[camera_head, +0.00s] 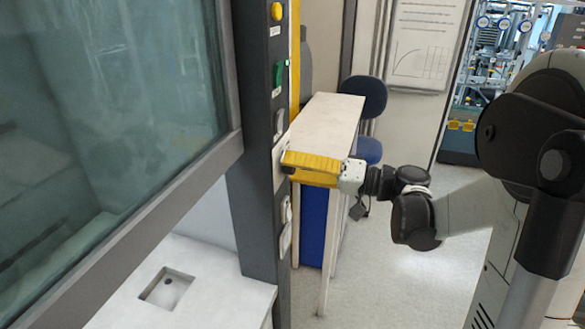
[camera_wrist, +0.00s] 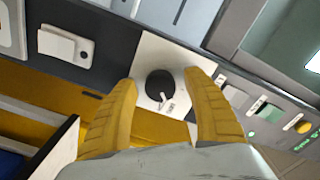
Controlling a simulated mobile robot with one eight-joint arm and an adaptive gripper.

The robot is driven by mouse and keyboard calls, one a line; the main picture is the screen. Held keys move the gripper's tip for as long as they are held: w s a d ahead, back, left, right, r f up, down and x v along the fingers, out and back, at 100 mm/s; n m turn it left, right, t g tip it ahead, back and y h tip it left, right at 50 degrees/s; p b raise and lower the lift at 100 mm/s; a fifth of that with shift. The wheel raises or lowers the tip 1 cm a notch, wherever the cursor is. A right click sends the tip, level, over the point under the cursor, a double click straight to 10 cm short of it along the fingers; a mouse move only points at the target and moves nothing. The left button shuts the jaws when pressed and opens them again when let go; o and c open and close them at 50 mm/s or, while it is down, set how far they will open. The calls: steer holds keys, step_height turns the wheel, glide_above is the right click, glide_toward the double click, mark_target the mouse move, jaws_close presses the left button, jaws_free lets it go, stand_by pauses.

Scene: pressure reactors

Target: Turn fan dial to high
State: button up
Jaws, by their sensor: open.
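The fan dial (camera_wrist: 160,86) is a round black knob with a pale pointer mark, on a white plate (camera_wrist: 151,48) set in the dark panel. In the wrist view it lies between the two yellow fingers of my gripper (camera_wrist: 164,95), which are open. I cannot tell whether the fingers touch it. In the head view my gripper (camera_head: 285,165) is at the dark post (camera_head: 255,130), level with the white plate. The dial itself is hidden there behind the fingers.
The post also carries a yellow button (camera_head: 276,11), a green switch (camera_head: 281,76) and white sockets (camera_head: 286,228) below. A glass sash (camera_head: 110,90) stands at the left. A white table (camera_head: 325,120) and a blue chair (camera_head: 366,97) are behind my gripper.

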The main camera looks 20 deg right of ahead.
steer(key=shift+c, duration=0.5)
steer(key=c, duration=1.1)
steer(key=shift+m, duration=0.4)
steer(key=m, duration=0.4)
steer(key=shift+r+m, duration=0.1)
steer(key=shift+m, duration=1.9)
steer(key=o, duration=1.2)
